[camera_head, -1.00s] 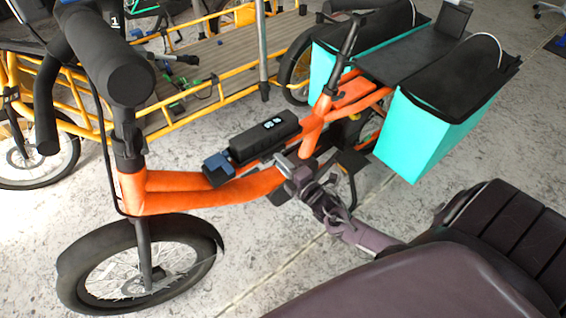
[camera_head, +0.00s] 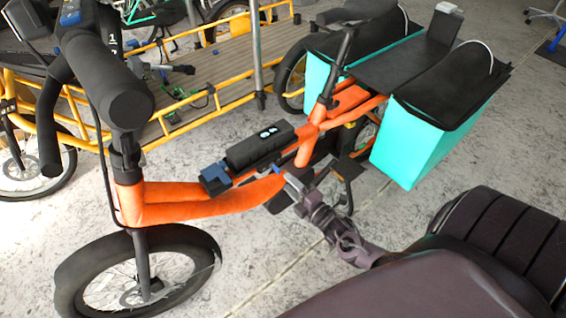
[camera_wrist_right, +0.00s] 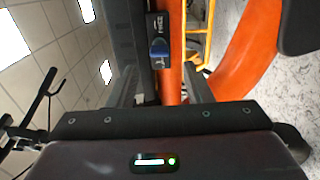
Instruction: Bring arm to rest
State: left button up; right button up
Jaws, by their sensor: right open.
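My right gripper (camera_head: 288,187) is at the lower side of the orange bike's frame (camera_head: 190,206) in the head view, and its arm comes in from the lower right. In the right wrist view the gripper (camera_wrist_right: 165,88) faces the orange tube (camera_wrist_right: 245,55) and a black block with a blue part (camera_wrist_right: 158,48). A black battery-like box (camera_head: 262,145) lies on the frame, with a blue piece (camera_head: 215,178) at its front end. My left gripper is not in view.
Turquoise panniers (camera_head: 420,140) hang at the bike's rear. The front wheel (camera_head: 140,275) stands at lower left. A yellow cargo bike (camera_head: 200,90) is behind. Bare concrete floor (camera_head: 265,265) lies below the frame.

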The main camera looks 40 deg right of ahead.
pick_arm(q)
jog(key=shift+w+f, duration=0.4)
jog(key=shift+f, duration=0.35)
pick_arm(e)
jog(key=shift+s+d, duration=0.1)
jog(key=shift+s, duration=0.9)
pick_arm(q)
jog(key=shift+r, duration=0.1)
